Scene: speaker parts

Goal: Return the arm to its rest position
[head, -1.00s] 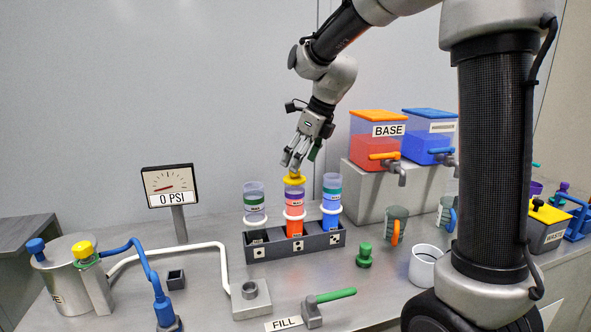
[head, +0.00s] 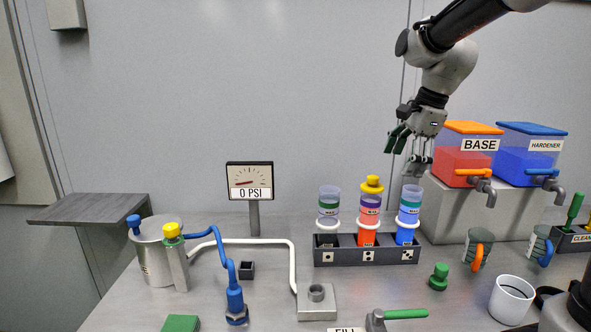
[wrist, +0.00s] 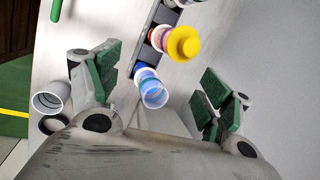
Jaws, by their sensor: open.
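My gripper (head: 408,152) hangs from my arm, above and slightly right of the cup rack, in front of the grey wall. Its green-padded fingers are spread and hold nothing; they also show apart in the wrist view (wrist: 160,85). Below it, the dark rack (head: 345,256) holds a clear cup with a green band (head: 329,205), a red-and-purple cup with a yellow cap (head: 367,215) and a blue cup (head: 408,212). The yellow cap (wrist: 184,43) and the blue cup (wrist: 152,90) show between the fingers in the wrist view, clear of them.
The BASE (head: 467,155) and HARDENER (head: 530,155) tanks stand on a block at right. A gauge reading 0 PSI (head: 250,182), a metal pot (head: 155,255) with a blue hose and a white cup (head: 511,300) are on the bench.

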